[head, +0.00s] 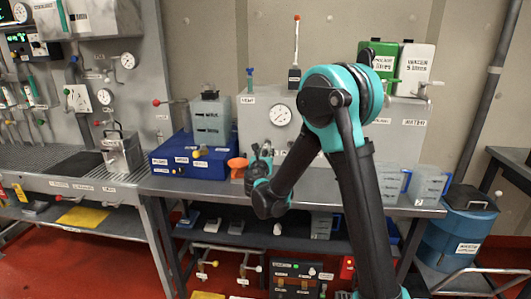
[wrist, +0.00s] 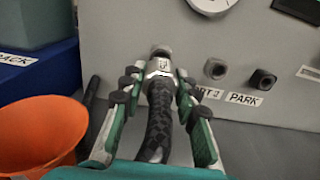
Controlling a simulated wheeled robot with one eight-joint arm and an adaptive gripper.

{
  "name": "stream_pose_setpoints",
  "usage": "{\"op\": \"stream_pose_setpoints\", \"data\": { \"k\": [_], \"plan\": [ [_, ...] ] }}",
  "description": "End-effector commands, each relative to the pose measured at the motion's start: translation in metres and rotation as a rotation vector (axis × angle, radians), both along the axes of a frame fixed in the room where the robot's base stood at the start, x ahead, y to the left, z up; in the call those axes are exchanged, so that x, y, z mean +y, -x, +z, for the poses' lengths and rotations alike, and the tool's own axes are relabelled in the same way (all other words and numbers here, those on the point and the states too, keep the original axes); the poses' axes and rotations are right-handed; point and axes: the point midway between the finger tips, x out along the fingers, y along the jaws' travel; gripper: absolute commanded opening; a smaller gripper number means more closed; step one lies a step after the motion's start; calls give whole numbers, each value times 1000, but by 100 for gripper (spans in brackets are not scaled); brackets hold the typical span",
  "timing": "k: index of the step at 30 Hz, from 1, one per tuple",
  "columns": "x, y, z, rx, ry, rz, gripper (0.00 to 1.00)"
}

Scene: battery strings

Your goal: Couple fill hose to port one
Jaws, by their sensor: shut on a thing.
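The fill hose (wrist: 160,115) is black and braided, with a metal coupling (wrist: 160,66) at its far end. My gripper (wrist: 158,80) is shut on the hose just behind the coupling; it also shows in the head view (head: 258,165). The coupling points at the leftmost fitting (wrist: 160,50) on the grey panel (wrist: 120,25). It looks in line with that fitting and very close or touching; I cannot tell whether it is seated. That fitting's label is hidden. To its right are a port labelled "…RT 2" (wrist: 215,69) and a PARK fitting (wrist: 263,79).
An orange funnel (wrist: 40,133) stands close on the left, also in the head view (head: 237,166). Beyond it is a blue box (head: 190,152). A gauge (head: 280,115) sits above the ports. Clear containers (head: 427,183) stand at the bench's right.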

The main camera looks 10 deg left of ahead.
Motion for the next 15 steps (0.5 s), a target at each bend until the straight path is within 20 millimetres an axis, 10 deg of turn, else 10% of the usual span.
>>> {"op": "stream_pose_setpoints", "data": {
  "k": [15],
  "plan": [
    [0, -11, 0, 0, 0, -1, 0]
  ]
}}
